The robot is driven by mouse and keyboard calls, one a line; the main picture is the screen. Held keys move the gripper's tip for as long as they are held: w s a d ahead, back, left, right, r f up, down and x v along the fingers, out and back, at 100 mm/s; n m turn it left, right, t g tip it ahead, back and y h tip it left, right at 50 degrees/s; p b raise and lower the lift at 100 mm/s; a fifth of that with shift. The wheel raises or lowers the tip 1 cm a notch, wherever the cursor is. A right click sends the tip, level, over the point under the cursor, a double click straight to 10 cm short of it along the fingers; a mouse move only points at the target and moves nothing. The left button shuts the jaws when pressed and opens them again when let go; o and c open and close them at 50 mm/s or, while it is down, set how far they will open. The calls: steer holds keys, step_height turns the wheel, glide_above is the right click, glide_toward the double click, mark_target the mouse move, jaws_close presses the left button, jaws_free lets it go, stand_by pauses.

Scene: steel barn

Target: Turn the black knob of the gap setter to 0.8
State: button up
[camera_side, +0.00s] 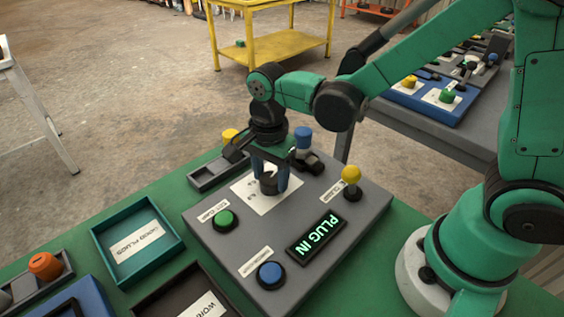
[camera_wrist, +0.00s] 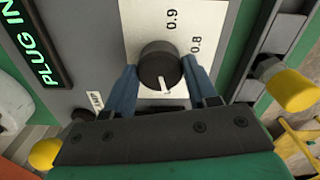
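The black knob (camera_wrist: 158,62) sits on a white scale plate (camera_wrist: 196,18) on the grey panel. In the wrist view its white pointer mark faces down, toward my gripper's body. The printed 0.8 is to the knob's right and slightly up; 0.9 is above it. Any other numbers are hidden or out of frame. My gripper (camera_wrist: 160,64) has one blue finger on each side of the knob, and both tips appear to touch its flanks. In the side view my gripper (camera_side: 270,180) points down over the knob (camera_side: 268,185), which is partly hidden between the fingers.
The panel also carries a green button (camera_side: 223,220), a blue button (camera_side: 270,274), a yellow-topped lever (camera_side: 351,177) and a lit PLUG IN display (camera_side: 316,239). A blue-topped part (camera_side: 303,140) stands close behind my gripper. A teal tray (camera_side: 137,242) lies left of the panel.

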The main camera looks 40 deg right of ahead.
jaws_close()
steer(key=shift+n, duration=0.3)
steer(key=n, duration=1.9)
stand_by(0.3)
